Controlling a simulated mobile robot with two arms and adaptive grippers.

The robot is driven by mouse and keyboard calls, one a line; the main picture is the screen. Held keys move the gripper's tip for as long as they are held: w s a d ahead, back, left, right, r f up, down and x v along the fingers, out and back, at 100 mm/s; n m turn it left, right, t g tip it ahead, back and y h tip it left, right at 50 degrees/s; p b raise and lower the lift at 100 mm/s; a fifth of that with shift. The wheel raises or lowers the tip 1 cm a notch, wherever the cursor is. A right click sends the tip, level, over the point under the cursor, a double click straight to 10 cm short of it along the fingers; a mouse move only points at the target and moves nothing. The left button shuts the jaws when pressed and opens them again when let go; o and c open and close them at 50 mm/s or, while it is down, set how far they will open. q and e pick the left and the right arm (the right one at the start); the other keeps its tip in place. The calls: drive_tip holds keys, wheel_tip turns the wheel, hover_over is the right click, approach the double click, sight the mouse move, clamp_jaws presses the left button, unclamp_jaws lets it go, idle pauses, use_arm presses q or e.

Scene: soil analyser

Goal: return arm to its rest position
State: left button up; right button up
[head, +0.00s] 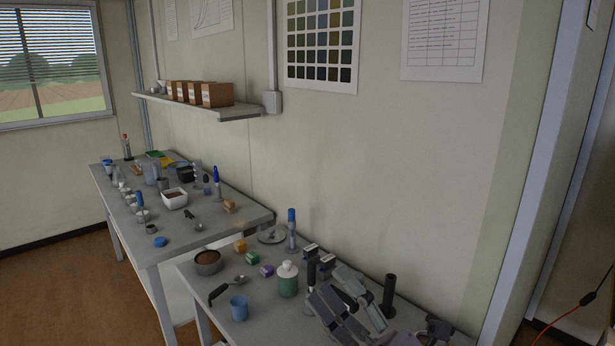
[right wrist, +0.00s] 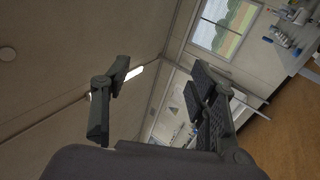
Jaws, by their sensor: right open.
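My right gripper (head: 342,305) shows at the lower right of the head view, over the near bench. Its fingers are spread apart with nothing between them. In the right wrist view the same gripper (right wrist: 160,100) has its two fingers wide apart and empty, facing the walls and ceiling. My left gripper is in neither view.
The near bench (head: 222,320) holds a brown-filled bowl (head: 208,262), a blue cup (head: 239,308), a green bottle with a white top (head: 288,280), a blue-capped tube (head: 292,230) and a black cylinder (head: 389,295). A far bench (head: 160,254) is crowded. A shelf (head: 240,113) carries boxes.

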drive_tip(key=w+d+f+m+t+h, duration=0.4)
drive_tip(key=d+f+m+h, duration=0.4)
drive_tip(key=m+h, duration=0.45)
drive_tip(key=s+d+f+m+g+h, duration=0.25)
drive_tip(key=d+f+m, duration=0.2)
drive_tip(key=f, duration=0.35)
drive_tip(key=s+d+f+m+g+h, duration=0.25)
drive_tip(key=d+f+m+g, duration=0.2)
drive_tip(key=f, duration=0.25)
drive_tip(key=s+f+m+g, duration=0.5)
drive_tip(key=s+f+g, duration=0.5)
drive_tip(key=s+f, duration=0.6)
drive_tip(key=s+f+g, duration=0.1)
drive_tip(key=s+f, duration=0.1)
drive_tip(key=f, duration=1)
drive_tip(key=s+f, duration=0.2)
drive_tip(key=f, duration=1)
drive_tip(key=s+d+f+g, duration=0.1)
drive_tip(key=s+d+f, duration=0.1)
drive_tip(key=s+f, duration=1.4)
drive_tip(key=shift+s+d+f+n+g, duration=0.2)
drive_tip(key=shift+s+f+n+g, duration=0.15)
drive_tip(key=shift+f+n, duration=0.1)
